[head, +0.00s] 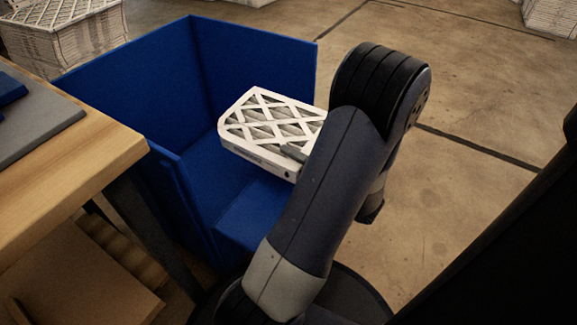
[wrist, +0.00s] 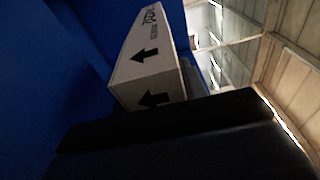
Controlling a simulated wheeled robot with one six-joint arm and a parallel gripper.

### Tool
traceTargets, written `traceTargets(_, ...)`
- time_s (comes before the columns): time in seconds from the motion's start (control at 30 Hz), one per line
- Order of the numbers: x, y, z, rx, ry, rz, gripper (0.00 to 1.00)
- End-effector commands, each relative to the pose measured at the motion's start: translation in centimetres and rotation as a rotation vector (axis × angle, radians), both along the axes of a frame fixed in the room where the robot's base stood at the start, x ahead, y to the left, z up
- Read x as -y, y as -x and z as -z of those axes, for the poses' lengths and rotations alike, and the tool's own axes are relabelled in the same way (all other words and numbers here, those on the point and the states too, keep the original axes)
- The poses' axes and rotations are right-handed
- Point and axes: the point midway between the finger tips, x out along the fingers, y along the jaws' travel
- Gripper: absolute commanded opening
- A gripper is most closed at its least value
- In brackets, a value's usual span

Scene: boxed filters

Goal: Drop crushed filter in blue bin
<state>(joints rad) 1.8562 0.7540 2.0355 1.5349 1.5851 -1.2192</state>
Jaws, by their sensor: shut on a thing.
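A white filter (head: 262,118) with a diamond lattice face is held at the opening of the blue bin (head: 130,66), in the head view. One corner of the filter looks cut or crushed in. My gripper (head: 293,153) is shut on the filter's near right edge; my arm hides most of the gripper. In the wrist view the filter (wrist: 148,58) shows its white side with black arrows, and the dark blue bin wall (wrist: 40,70) is behind it. The filter appears apart from the bin floor.
A wooden table (head: 95,150) with a grey mat (head: 35,120) stands at the left beside the bin. Stacked filters (head: 65,40) stand behind the bin at the upper left. More stacks (head: 550,15) are at the upper right. The concrete floor (head: 480,90) to the right is clear.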

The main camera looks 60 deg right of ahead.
Motion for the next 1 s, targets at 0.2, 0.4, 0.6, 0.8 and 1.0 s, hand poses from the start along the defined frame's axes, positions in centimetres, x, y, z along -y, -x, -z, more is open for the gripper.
traceTargets(0.2, 0.2, -2.4, 0.3, 0.0, 0.0, -0.005, 0.15)
traceTargets(0.4, 0.5, -5.4, 0.8, 0.0, -0.001, -0.005, 0.15)
traceTargets(0.6, 0.8, -8.3, 1.3, 0.0, -0.002, -0.005, 0.15)
traceTargets(0.8, 1.1, -11.3, 1.7, 0.0, 0.0, -0.005, 0.15)
traceTargets(1.0, 1.5, -14.2, 2.2, 0.0, -0.001, -0.005, 0.15)
